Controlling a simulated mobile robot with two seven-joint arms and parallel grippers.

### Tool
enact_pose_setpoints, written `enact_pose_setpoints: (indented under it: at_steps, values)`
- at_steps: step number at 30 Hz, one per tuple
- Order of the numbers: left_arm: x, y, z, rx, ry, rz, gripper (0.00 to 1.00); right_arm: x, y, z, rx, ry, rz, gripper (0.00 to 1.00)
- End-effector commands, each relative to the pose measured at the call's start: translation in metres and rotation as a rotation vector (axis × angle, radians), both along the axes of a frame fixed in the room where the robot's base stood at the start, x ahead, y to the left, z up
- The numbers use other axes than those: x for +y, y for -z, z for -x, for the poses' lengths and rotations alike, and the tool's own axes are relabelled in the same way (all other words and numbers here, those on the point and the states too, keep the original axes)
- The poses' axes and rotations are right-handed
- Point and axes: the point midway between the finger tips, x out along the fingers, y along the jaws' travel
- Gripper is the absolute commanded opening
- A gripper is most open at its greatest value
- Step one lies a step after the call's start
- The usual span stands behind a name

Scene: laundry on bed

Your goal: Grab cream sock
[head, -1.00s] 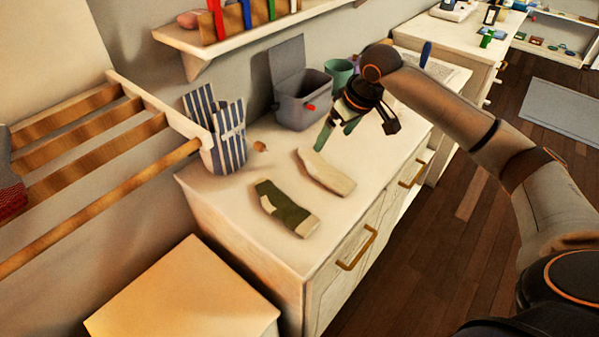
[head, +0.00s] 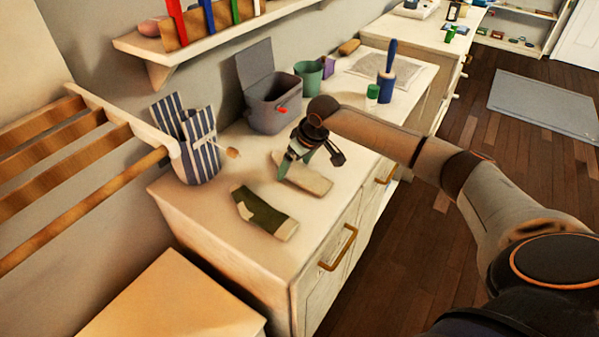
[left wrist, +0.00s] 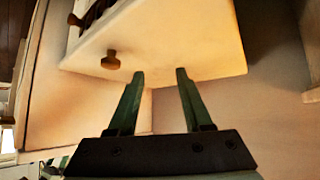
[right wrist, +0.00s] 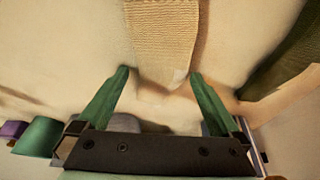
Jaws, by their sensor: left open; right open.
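The cream sock (head: 312,181) lies flat on the white cabinet top, behind and to the right of a dark green sock (head: 263,212) with cream ends. My right gripper (head: 296,168) is over the cream sock's left part and hides some of it. In the right wrist view the cream sock (right wrist: 165,40) is ribbed, and its end reaches between the open fingers (right wrist: 160,80). The fingers stand apart on either side of that end, with nothing held. The green sock (right wrist: 290,55) is at the right there. My left gripper (left wrist: 158,80) is open and empty, away from the socks.
The cabinet top (head: 185,200) also bears a striped bag (head: 200,150), a grey open bin (head: 270,105), a green cup (head: 309,76) and a blue-handled brush (head: 387,75). A wooden rack (head: 60,140) is at the left, a shelf (head: 215,30) above.

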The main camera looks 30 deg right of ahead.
Motion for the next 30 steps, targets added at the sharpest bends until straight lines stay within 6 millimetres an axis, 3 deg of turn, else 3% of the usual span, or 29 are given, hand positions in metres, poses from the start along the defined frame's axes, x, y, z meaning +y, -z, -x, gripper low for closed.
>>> enact_pose_setpoints:
  at_steps: [6,23,30]
  values:
    - [-0.0006,-0.0008,-0.0003,0.000,0.001,0.001,0.50,0.0001,0.0005,-0.0007,-0.001,-0.001,0.000,1.00]
    - [-0.0014,-0.0018,-0.0013,-0.004,0.003,0.002,0.50,0.0000,0.0002,-0.0004,-0.001,-0.001,0.000,0.37]
    - [-0.0015,-0.0021,-0.0016,-0.006,0.003,0.003,0.50,0.0000,-0.0004,-0.0005,-0.001,0.000,0.000,0.36]
